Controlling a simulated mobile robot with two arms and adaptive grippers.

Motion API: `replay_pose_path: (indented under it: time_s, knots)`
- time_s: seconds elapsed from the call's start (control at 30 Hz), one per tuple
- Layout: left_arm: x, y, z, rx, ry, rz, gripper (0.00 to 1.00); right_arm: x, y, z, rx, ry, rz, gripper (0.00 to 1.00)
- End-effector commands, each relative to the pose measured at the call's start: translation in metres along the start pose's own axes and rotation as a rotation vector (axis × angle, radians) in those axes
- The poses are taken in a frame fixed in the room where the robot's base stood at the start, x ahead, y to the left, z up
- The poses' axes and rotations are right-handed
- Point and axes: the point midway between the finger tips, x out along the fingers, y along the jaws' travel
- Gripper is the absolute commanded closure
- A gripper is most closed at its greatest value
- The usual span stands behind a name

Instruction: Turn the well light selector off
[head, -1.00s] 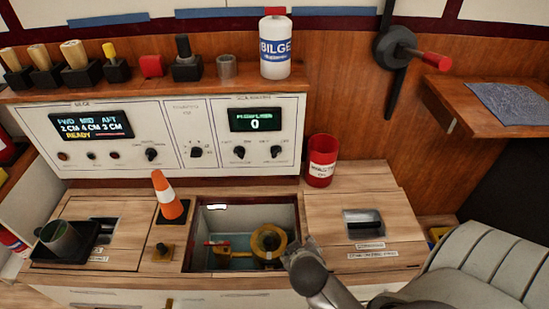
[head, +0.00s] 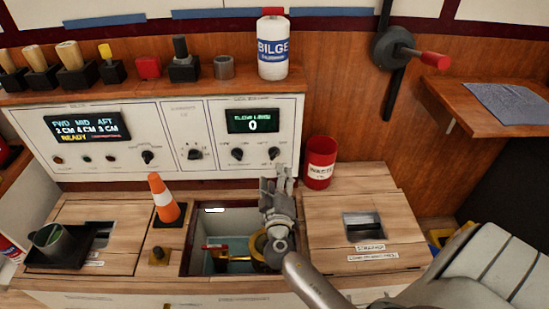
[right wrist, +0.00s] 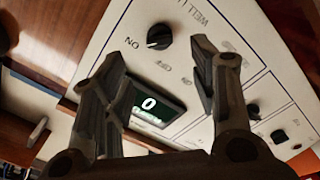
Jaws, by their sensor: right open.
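The well light selector (right wrist: 160,36) is a round black knob on the white panel, with WELL L… lettering and an ON mark beside it in the right wrist view. Its pointer lies toward the ON side. In the head view it appears to be the right-hand knob (head: 273,153) below the small display, though the label is too small to read there. My right gripper (head: 282,172) is open and empty, fingers raised just in front of and below this knob. In the right wrist view its fingers (right wrist: 160,72) frame the display and knob, apart from both. My left gripper is out of view.
Other black knobs sit close by on the panel (head: 194,153). An open well (head: 190,262) lies below the arm. An orange cone (head: 163,200) and a red canister (head: 320,163) stand on the counter. A bilge bottle (head: 272,48) stands on the shelf above.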

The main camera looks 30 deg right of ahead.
Motion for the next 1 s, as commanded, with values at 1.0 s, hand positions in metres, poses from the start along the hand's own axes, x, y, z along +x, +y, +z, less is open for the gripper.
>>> replay_pose_path:
  time_s: [1.0]
  knots:
    - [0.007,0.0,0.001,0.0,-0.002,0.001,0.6,0.089,0.001,0.001,0.001,-0.002,0.0,0.6]
